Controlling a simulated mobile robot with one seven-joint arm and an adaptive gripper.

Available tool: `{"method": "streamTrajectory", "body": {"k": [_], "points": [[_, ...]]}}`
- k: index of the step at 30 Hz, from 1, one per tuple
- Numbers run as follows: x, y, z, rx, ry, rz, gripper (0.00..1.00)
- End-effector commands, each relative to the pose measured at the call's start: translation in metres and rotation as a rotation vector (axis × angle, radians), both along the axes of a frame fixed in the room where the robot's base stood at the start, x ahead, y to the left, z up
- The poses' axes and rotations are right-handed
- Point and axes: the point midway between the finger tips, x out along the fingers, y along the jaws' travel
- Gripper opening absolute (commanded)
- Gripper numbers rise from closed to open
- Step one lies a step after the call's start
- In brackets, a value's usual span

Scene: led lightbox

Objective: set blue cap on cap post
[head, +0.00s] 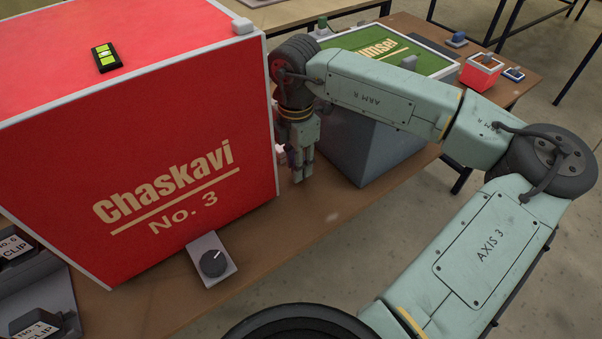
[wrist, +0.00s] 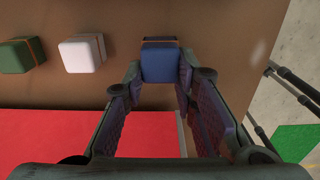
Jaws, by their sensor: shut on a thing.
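The blue cap (wrist: 160,66) is a small rounded block between the fingertips of my gripper (wrist: 160,72) in the wrist view. The gripper is shut on it, with one finger at each side. A darker part with a thin orange line shows just beyond the cap; I cannot tell whether it is a post. In the head view my gripper (head: 301,172) points down over the brown table, between the red lightbox and the grey box. The blue cap is not clear there. I cannot make out the cap post for certain.
A white cap (wrist: 82,53) and a green cap (wrist: 20,56) stand left of the fingers. The red lightbox (head: 190,130) is close left of my gripper; the grey, green-topped box (head: 365,150) is close right. A dial (head: 212,262) sits in front on the table (head: 330,215).

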Motion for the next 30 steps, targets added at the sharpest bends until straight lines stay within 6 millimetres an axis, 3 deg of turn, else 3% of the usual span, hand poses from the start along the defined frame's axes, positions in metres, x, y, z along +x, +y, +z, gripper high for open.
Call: {"method": "streamTrajectory", "body": {"k": [8, 16, 30], "points": [[0.0, 0.0, 0.0, 0.0, 0.0, 0.0, 0.0], [0.0, 0.0, 0.006, 0.0, -0.001, 0.0, 0.0], [0.0, 0.0, 0.038, -0.001, -0.001, 0.0, 0.0]]}}
